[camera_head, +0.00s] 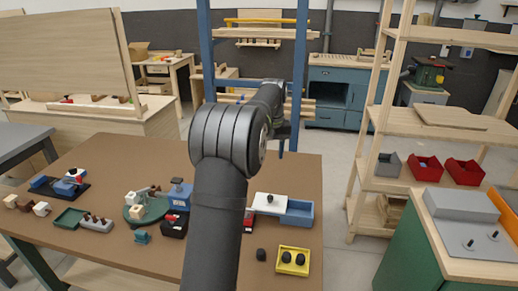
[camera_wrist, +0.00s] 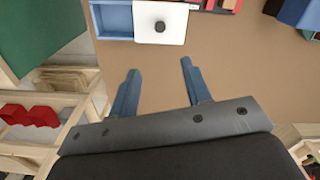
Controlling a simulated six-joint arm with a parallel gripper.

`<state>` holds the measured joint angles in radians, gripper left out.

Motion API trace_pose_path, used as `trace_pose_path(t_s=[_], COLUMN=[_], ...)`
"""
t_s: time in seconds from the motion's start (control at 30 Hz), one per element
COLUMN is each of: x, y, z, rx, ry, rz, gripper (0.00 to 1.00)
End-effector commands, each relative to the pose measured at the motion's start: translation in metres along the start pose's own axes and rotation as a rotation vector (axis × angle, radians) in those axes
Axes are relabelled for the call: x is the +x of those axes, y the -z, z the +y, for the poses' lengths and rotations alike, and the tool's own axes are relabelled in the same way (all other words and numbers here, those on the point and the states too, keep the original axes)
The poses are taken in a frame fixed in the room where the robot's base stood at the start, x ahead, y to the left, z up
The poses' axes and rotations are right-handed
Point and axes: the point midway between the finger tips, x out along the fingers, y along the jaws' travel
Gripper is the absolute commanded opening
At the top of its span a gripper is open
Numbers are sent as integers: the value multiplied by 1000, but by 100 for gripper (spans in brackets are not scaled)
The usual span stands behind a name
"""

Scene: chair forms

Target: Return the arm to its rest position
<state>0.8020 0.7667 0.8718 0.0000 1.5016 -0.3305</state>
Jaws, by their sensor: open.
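My arm rises from the bottom middle of the head view and bends at a large dark joint, reaching out over the far right part of the brown table (camera_head: 110,165). My gripper (camera_wrist: 158,80) shows in the wrist view with its two blue-grey fingers apart and nothing between them. In the head view the gripper is mostly hidden behind the arm. Below it is bare table top, with a white lid with a dark knob (camera_wrist: 160,24) and a blue box (camera_wrist: 112,18) beyond the fingertips.
Small parts, a green tray (camera_head: 70,218) and a green round fixture (camera_head: 147,210) stand on the table's left half. A wooden shelf (camera_head: 400,122) with red bins (camera_head: 425,168) stands to the right. A blue frame post (camera_head: 300,70) stands behind.

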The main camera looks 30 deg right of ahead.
Motion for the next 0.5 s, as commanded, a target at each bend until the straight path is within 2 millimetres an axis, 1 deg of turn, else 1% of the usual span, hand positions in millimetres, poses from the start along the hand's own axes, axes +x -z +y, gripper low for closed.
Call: trace_pose_path(t_s=[0.17, 0.27, 0.5], x=[13, 30, 78], y=[0, 0, 0], z=[0, 0, 0], rx=[0, 0, 0], ry=[1, 1, 1], rz=[-3, -4, -4], gripper=[44, 44, 44])
